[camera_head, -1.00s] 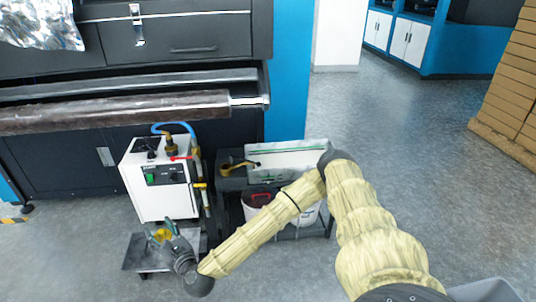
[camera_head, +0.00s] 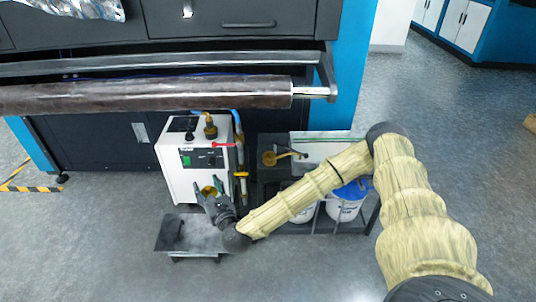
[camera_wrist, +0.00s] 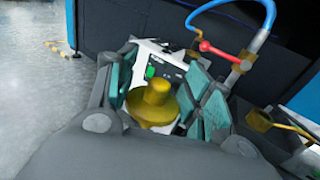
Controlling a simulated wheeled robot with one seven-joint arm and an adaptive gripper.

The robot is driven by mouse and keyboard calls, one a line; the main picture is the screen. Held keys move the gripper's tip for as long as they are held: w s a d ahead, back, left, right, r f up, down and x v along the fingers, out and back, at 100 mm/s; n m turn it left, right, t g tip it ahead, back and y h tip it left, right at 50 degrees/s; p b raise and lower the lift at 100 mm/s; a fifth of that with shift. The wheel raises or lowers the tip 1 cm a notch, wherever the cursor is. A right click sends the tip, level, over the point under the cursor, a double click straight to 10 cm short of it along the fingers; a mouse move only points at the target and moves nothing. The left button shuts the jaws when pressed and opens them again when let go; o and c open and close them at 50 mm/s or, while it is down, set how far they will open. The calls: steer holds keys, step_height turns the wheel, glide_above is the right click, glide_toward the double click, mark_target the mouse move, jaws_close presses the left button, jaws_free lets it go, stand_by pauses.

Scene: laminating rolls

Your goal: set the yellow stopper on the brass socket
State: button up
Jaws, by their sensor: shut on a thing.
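The yellow stopper (camera_wrist: 154,102) has a round knob above a wider flange. My gripper (camera_wrist: 160,95) is shut on it, its teal-padded fingers on either side. In the head view, my gripper (camera_head: 214,196) holds the stopper (camera_head: 209,190) in front of the white machine's lower front, above a low grey platform. A brass fitting (camera_head: 210,128) with a blue hose stands on the machine's top. Another brass piece (camera_head: 269,158), with a curved arm, is on the dark cart to the right. I cannot tell which is the brass socket. The stopper's underside is hidden.
The white machine (camera_head: 186,160) has a red-handled valve and pipes on its right. The low platform (camera_head: 176,236) stands on the floor before it. Buckets (camera_head: 347,200) sit low in the cart. A long dark roller (camera_head: 150,93) spans behind. Floor at left is clear.

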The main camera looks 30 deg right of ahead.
steer(key=s+d+r+m+g+h+b, duration=0.1)
steer(key=s+d+m+h, duration=0.15)
steer(key=d, duration=0.65)
steer(key=s+d+r+m+h+b, duration=0.1)
steer(key=d+m+h, duration=0.15)
steer(key=d, duration=0.65)
steer(key=s+d+r+m+g+h+b, duration=0.1)
steer(key=d+r+h, duration=0.15)
steer(key=d, duration=0.55)
steer(key=shift+h, duration=0.55)
steer(key=shift+w+d+f+b, duration=0.2)
steer(key=shift+w+d+f, duration=0.75)
steer(key=shift+w, duration=1.55)
steer(key=shift+w+d+f+b, duration=0.15)
steer(key=shift+w+d+f, duration=0.75)
steer(key=shift+w, duration=1.6)
steer(key=shift+w+d+f+b, duration=0.2)
steer(key=shift+w+d+f, duration=0.75)
steer(key=shift+w, duration=1.55)
steer(key=shift+a+f, duration=0.1)
steer(key=shift+a, duration=0.1)
steer(key=shift+f+b, duration=0.6)
steer(key=shift+b, duration=0.25)
steer(key=o, duration=1)
steer(key=shift+r, duration=0.1)
